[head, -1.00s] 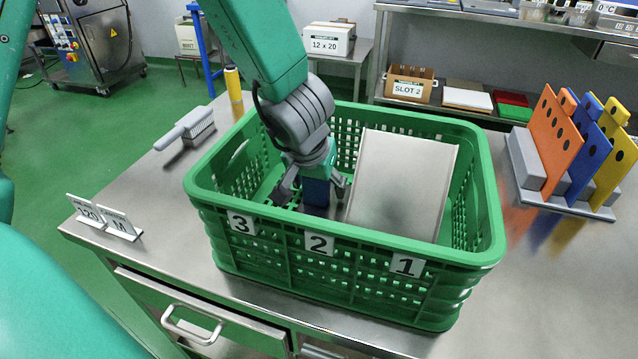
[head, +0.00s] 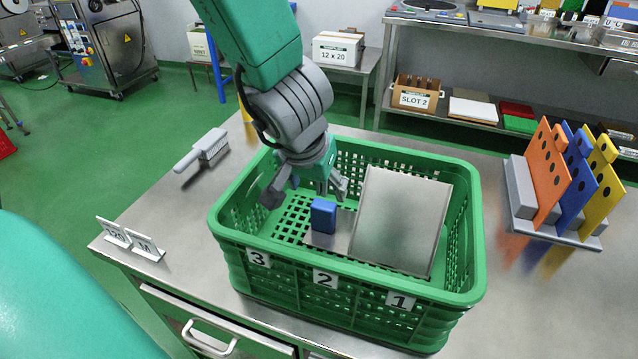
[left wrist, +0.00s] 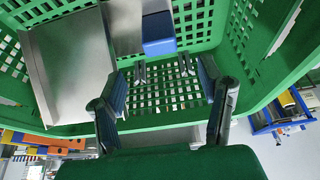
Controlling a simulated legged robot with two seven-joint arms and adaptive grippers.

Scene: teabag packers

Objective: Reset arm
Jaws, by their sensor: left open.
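My left gripper (head: 305,190) is open and empty, pointing down inside the left part of the green crate (head: 385,297), above its floor. The left wrist view also shows its two spread fingers (left wrist: 165,108) with nothing between them. A blue block (head: 323,216) stands in the crate on a thin metal plate (head: 343,238), just below and right of the fingers, apart from them; the block also shows in the left wrist view (left wrist: 158,35). A larger metal panel (head: 402,215) leans in the right part of the crate. My right gripper is not in view.
The crate stands on a steel table (head: 170,225) with labels 3, 2, 1 in front. A rack of orange, blue and yellow boards (head: 560,185) stands right.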

